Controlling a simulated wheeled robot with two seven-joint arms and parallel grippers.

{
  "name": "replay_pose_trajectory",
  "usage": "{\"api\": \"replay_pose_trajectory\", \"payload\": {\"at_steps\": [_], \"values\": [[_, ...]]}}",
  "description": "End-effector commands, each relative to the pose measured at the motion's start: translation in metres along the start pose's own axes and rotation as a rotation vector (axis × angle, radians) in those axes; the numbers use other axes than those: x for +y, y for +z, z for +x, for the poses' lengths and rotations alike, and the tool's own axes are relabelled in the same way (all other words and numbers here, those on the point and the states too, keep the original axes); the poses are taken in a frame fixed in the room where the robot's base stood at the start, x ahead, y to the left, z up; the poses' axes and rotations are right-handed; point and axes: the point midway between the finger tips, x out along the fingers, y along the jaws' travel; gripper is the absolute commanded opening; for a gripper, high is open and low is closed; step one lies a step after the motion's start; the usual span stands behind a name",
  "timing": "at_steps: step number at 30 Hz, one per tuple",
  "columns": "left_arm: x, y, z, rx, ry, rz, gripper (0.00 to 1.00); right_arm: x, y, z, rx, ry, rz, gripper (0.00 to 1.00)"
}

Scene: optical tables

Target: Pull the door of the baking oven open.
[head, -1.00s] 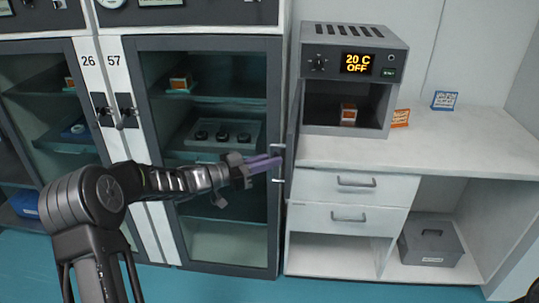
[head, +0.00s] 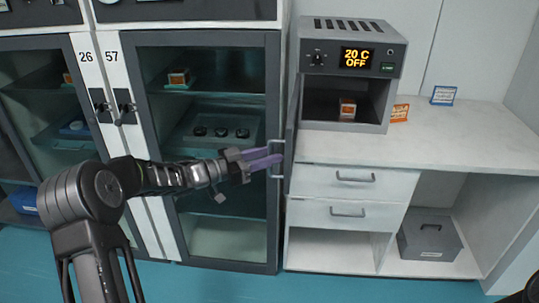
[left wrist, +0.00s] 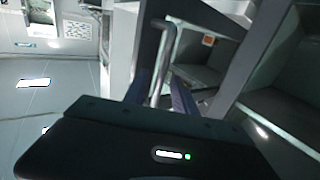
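The baking oven (head: 350,55) stands on the white counter, its display reading 20 C OFF. Its door (head: 292,120) is swung out to the left, seen nearly edge-on, and the chamber is open to view. The door's metal bar handle (head: 274,160) faces left; it also shows in the left wrist view (left wrist: 167,55). My left gripper (head: 268,155) is at the handle with its purple fingers apart. In the left wrist view the bar passes between the fingers (left wrist: 160,95), with gaps beside it; any contact is unclear. My right gripper is not in view.
A small orange-and-white item (head: 347,108) sits inside the oven. Orange (head: 400,113) and blue (head: 443,95) signs stand on the counter (head: 450,140). A glass-fronted cabinet (head: 215,245) is behind my left arm. Drawers (head: 345,182) lie under the oven.

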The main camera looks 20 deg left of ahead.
Motion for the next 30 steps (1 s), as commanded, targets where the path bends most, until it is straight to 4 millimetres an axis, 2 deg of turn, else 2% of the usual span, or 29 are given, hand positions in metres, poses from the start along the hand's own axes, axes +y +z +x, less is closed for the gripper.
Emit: {"api": "replay_pose_trajectory", "payload": {"at_steps": [15, 30], "values": [[-0.001, 0.0, -0.071, 0.0, -0.002, 0.001, 0.33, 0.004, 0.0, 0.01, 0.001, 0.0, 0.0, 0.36], [0.0, 0.0, -0.075, 0.0, -0.001, 0.0, 0.33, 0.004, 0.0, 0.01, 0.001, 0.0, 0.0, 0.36]]}}
